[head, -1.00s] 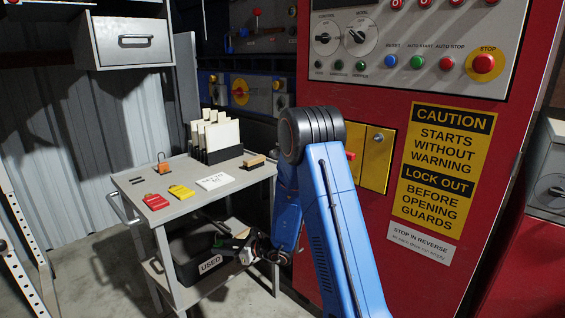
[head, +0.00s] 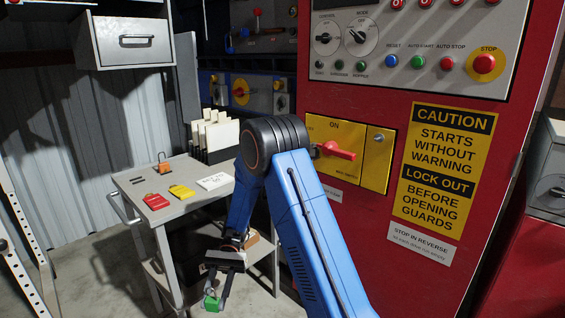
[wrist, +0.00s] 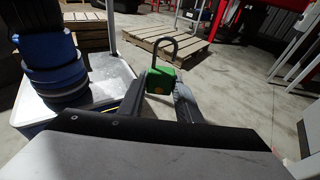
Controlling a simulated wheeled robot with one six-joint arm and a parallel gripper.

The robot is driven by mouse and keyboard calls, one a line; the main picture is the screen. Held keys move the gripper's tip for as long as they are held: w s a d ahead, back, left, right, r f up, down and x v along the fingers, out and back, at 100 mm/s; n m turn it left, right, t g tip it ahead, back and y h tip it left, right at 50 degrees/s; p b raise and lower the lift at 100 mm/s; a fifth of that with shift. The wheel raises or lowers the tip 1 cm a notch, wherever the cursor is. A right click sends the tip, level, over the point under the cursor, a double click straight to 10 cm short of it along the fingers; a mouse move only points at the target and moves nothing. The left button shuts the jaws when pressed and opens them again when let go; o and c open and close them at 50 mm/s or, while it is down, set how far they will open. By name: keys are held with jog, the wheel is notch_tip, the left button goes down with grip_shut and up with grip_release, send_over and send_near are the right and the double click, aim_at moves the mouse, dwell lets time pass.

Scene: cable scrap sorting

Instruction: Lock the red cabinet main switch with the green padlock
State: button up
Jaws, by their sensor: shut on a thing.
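The red cabinet (head: 364,232) stands at the right. Its main switch has a red handle (head: 340,152), lying roughly level, on a yellow plate (head: 373,166) marked ON at the top. My gripper (head: 215,293) is low in front of the cart, left of and well below the switch. It is shut on the green padlock (head: 211,304). In the wrist view the padlock (wrist: 160,83) sits between the fingertips, its dark shackle standing up beyond them. I cannot tell whether the shackle is locked. My arm hides the left edge of the yellow plate.
A yellow caution sign (head: 442,170) is right of the switch. A wooden pallet (wrist: 180,41) lies on the floor.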

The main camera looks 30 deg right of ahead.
jog(key=s+d+n+g+h, duration=0.2)
jog(key=s+d+n+h, duration=0.2)
jog(key=d+n+h, duration=0.7)
jog(key=w+d+r+n+t+h, duration=0.4)
jog(key=d+r+n+t+h, duration=0.25)
jog(key=d+h, duration=0.35)
jog(key=w+d+r+n+t+h, duration=0.1)
jog(key=w+d+r+n+t, duration=0.3)
jog(key=r, duration=0.4)
jog(key=w+d+r+n+t, duration=0.1)
jog(key=w+r+n+t, duration=0.25)
jog(key=w+r, duration=0.4)
jog(key=w+d+r+n+t+h, duration=0.1)
jog(key=w+d+r+n+t, duration=0.3)
jog(key=r, duration=0.6)
jog(key=w+d+m+t, duration=0.1)
jog(key=w+d, duration=0.2)
jog(key=d, duration=0.6)
jog(key=shift+d, duration=0.4)
jog(key=shift+w+d+r, duration=0.1)
jog(key=shift+d+r, duration=0.05)
